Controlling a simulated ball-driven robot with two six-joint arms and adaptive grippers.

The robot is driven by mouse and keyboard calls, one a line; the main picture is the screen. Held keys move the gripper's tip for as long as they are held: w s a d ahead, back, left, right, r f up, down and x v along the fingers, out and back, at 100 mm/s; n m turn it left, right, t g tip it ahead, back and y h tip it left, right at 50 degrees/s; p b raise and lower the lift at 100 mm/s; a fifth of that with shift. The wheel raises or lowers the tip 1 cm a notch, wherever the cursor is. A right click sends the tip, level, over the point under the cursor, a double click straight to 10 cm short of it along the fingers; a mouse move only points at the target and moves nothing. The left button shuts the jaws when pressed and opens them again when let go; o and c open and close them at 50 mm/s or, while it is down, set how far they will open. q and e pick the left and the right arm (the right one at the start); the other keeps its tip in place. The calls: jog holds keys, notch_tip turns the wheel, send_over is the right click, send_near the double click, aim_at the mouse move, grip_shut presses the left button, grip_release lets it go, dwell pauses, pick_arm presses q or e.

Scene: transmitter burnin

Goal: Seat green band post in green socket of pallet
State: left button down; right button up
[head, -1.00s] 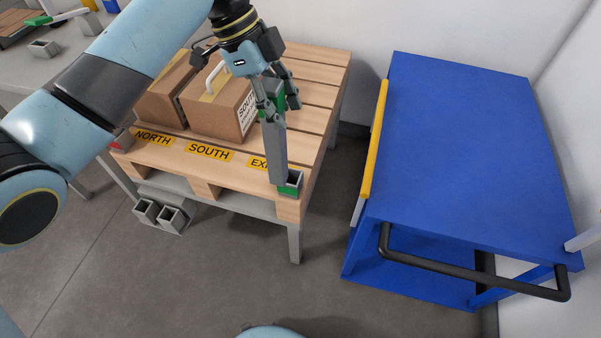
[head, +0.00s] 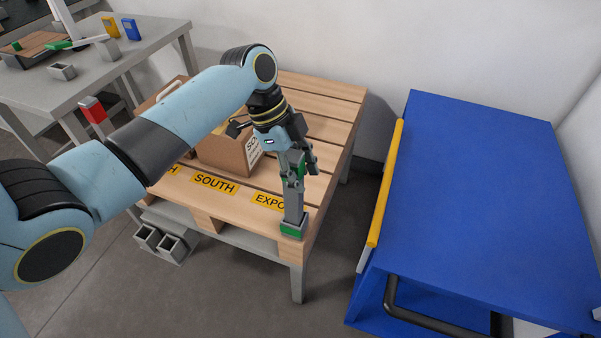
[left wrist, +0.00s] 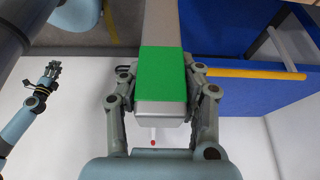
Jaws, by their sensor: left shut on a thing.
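My left gripper (head: 297,163) is shut on the grey post (head: 293,206) near its green band (head: 302,168) and holds it upright over the pallet's near right corner. The green socket (head: 291,232) is a small grey-rimmed cup with a green front at that corner. The post's lower end meets the socket's opening and appears inside it; the depth cannot be told. In the left wrist view the green band (left wrist: 163,73) sits between the fingers (left wrist: 158,95). My right gripper (left wrist: 47,78) shows small at the left there; its jaw state is unclear. The wooden pallet (head: 232,200) carries yellow labels.
Cartons (head: 229,152) stand on the pallet behind the arm. A red-banded post (head: 92,109) rises at the pallet's left, its foot hidden. Two empty grey holders (head: 158,245) hang at the front. A blue cart (head: 480,190) stands right, across a floor gap. A workbench (head: 165,38) is back left.

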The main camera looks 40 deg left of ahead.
pick_arm(q)
jog(key=shift+f, duration=0.1)
jog(key=shift+f, duration=0.1)
jog(key=c, duration=0.9)
grip_release()
jog(key=p+v, duration=0.1)
jog(key=v, duration=1.1)
